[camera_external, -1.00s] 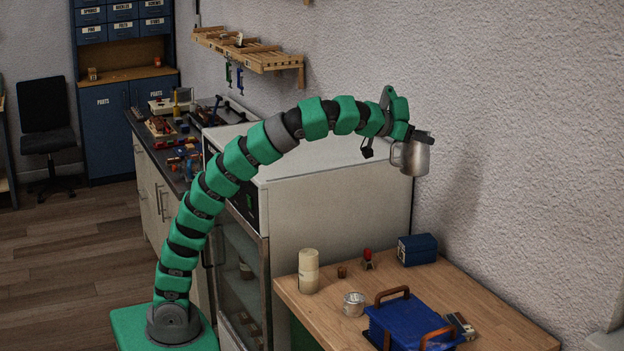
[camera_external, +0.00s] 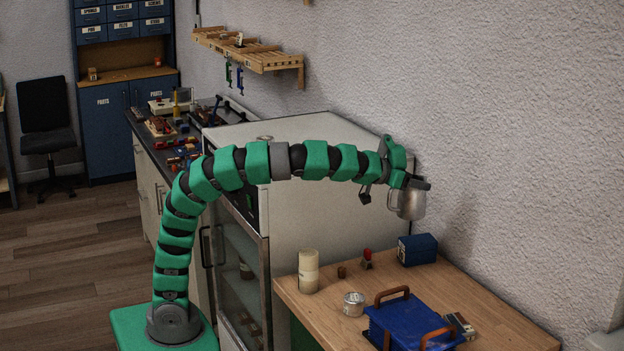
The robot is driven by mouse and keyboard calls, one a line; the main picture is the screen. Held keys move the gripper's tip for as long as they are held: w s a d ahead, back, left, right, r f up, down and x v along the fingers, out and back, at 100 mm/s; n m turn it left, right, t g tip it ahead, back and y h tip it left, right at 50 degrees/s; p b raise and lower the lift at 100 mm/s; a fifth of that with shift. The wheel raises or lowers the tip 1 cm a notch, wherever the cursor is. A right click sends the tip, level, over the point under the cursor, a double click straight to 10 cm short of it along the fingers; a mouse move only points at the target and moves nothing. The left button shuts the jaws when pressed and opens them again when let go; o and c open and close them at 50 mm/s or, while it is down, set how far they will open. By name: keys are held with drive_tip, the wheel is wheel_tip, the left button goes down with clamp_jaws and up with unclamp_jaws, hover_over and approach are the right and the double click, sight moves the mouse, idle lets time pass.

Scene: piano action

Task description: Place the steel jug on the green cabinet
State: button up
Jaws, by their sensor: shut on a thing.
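The steel jug (camera_external: 412,205) is a shiny grey jug with its handle on the left. My gripper (camera_external: 408,184) is shut on the jug near its rim and holds it roughly upright in the air. The green cabinet (camera_external: 515,335) has a light wooden top, and a strip of green side shows below its left edge. The jug hangs above the back part of this top, near the wall, with a gap below it. The fingertips are small and partly hidden.
On the wooden top stand a dark blue box (camera_external: 417,249), a cream cylinder (camera_external: 308,272), a small tin (camera_external: 353,304), a small red-topped item (camera_external: 367,260) and a blue crate (camera_external: 405,322) with brown handles. A white fridge-like cabinet (camera_external: 330,215) stands to the left. Bare wood shows at the right.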

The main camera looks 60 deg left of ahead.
wheel_tip(320, 180, down, 25)
drive_tip(key=b, duration=0.2)
drive_tip(key=shift+r, duration=0.15)
idle(0.4)
drive_tip(key=shift+b, duration=0.3)
drive_tip(key=o, duration=1.6)
drive_tip(key=shift+c, duration=0.2)
drive_tip(key=p+v, duration=0.1)
drive_tip(key=v, duration=1.1)
